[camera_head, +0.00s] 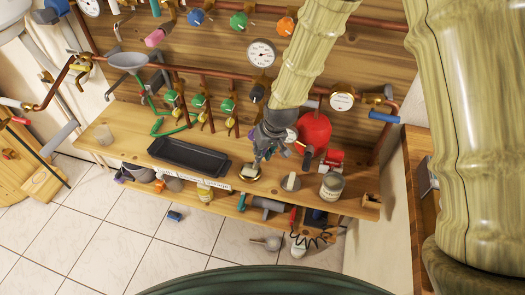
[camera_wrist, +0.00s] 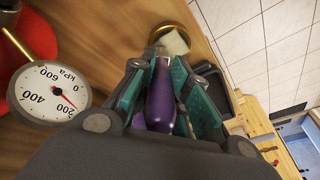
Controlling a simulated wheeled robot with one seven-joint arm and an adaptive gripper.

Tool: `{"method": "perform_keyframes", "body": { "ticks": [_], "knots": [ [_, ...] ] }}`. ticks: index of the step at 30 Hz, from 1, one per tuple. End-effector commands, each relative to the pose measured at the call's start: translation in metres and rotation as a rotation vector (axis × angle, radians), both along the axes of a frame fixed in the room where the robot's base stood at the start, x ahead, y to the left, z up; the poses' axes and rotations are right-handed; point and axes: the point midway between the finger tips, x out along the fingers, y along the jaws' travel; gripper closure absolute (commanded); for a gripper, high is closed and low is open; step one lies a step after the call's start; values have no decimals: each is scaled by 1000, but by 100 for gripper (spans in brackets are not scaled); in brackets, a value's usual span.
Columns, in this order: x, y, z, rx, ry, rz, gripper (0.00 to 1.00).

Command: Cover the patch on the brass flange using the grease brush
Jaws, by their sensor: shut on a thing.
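The brass flange (camera_head: 250,173) lies on the wooden bench below my gripper (camera_head: 262,158). In the wrist view the flange (camera_wrist: 160,32) shows as a gold ring beyond the fingertips, with a pale area (camera_wrist: 176,43) inside it. My gripper (camera_wrist: 160,75) is shut on the grease brush, whose purple handle (camera_wrist: 161,100) stands between the teal finger pads. The brush's far end points toward the flange. Its bristles are hidden or too small to make out, so I cannot tell whether they touch the patch.
A black tray (camera_head: 188,160) lies left of the flange. A small disc-shaped thing (camera_head: 291,182) and a tin (camera_head: 331,187) stand to the right. A red tank (camera_head: 314,130) and a pressure gauge (camera_wrist: 45,88) are close to my gripper. Pipes and valves line the back.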

Motion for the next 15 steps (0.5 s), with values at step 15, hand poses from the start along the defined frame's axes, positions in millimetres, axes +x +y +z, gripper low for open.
{"method": "perform_keyframes", "body": {
  "ticks": [15],
  "knots": [
    [5, -2, 0, 0, 2, -1, 100]
  ]
}}
